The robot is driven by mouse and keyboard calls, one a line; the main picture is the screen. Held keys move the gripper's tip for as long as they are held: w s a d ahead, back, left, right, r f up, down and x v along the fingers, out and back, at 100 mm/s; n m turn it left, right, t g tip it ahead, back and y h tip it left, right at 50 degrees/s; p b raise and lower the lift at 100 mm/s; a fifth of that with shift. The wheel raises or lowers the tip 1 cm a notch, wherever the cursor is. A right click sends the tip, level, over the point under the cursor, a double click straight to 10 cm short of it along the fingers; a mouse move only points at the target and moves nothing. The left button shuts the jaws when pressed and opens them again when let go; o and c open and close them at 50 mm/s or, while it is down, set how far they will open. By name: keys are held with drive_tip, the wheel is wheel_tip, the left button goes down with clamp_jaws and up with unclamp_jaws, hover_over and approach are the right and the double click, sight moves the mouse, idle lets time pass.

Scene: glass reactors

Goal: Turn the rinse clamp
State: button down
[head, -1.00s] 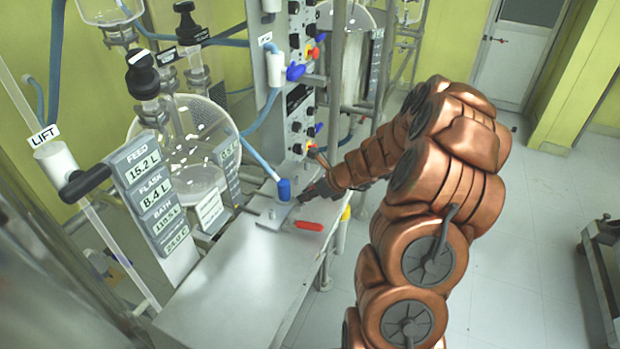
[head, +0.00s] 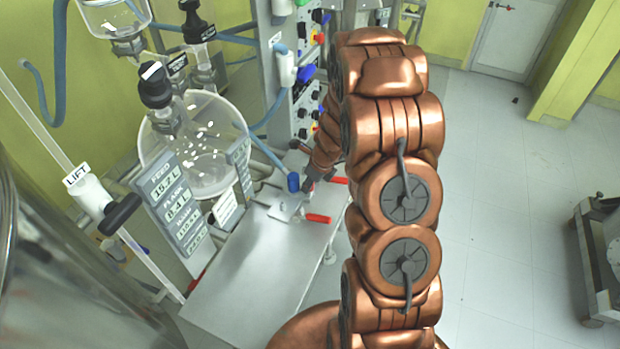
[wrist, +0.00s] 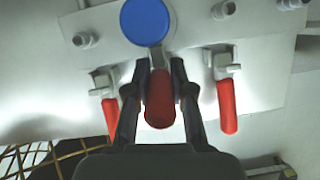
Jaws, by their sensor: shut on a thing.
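In the wrist view, my gripper (wrist: 160,95) is closed around the middle red handle (wrist: 159,103), one dark finger on each side. The handle points toward my palm, below a round blue cap (wrist: 145,20). A left red handle (wrist: 110,117) and a right red handle (wrist: 227,106) stand apart on either side of my fingers. No label shows which handle is the rinse clamp.
The handles sit by a metal plate (head: 283,208) on a grey bench (head: 250,275). A glass flask (head: 205,150) and a display panel (head: 178,205) stand to the left. A control column (head: 303,100) rises behind. The floor (head: 510,220) to the right is mostly clear.

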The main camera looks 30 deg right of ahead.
drive_tip(key=shift+w+a+g+p, duration=0.1)
drive_tip(key=shift+g+p, duration=0.2)
idle(0.4)
drive_tip(key=c, duration=1)
unclamp_jaws()
drive_tip(key=shift+r, duration=0.1)
drive_tip(key=shift+v, duration=5.9)
drive_tip(key=shift+a, duration=0.15)
